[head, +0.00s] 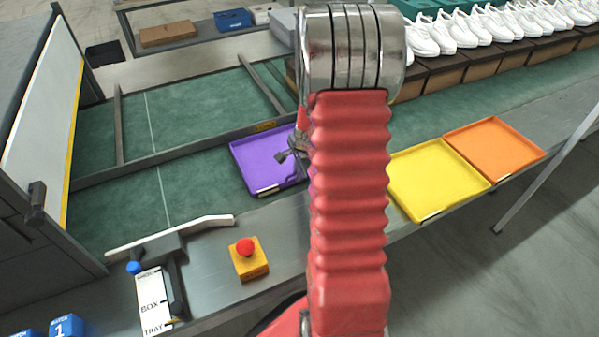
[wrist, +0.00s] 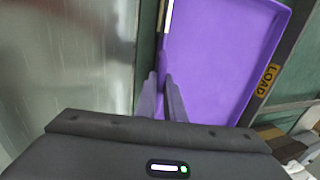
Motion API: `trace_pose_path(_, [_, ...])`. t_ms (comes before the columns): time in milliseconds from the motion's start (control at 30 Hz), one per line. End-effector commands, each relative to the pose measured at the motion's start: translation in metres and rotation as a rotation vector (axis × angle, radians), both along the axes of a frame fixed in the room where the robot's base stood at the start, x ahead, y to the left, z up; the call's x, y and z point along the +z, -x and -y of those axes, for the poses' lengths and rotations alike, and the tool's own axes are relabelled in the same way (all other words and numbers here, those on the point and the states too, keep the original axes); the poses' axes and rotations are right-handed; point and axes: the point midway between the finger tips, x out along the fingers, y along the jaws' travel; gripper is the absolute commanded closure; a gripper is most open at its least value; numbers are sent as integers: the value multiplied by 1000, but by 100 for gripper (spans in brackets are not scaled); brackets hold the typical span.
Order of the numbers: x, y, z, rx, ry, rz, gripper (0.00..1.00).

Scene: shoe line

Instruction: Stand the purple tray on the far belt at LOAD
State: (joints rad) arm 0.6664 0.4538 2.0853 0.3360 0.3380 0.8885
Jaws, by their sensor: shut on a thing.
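The purple tray (head: 262,168) is over the near green belt, just on the near side of the dark rail, by the LOAD plate (head: 265,126). In the wrist view the tray (wrist: 222,60) fills the upper right, with the LOAD plate (wrist: 267,80) beyond its right edge. My gripper (wrist: 162,85) is shut on the tray's near wall. In the head view my red arm hides the tray's right part and most of the gripper. The tray looks roughly level and empty. I cannot tell whether it touches the belt. The far belt (head: 205,95) is bare behind the rail.
A yellow tray (head: 438,180) and an orange tray (head: 495,150) lie to the right. A yellow box with a red button (head: 248,258) and a pale diverter bar (head: 170,238) are in front. White shoes (head: 470,28) on brown boxes line the back right. A white panel (head: 42,130) stands left.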

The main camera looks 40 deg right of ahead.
Motion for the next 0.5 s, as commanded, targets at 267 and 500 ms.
trace_pose_path(267, [0, 0, 0, 1, -1, -1, 81])
trace_pose_path(500, [0, 0, 0, 1, -1, -1, 72])
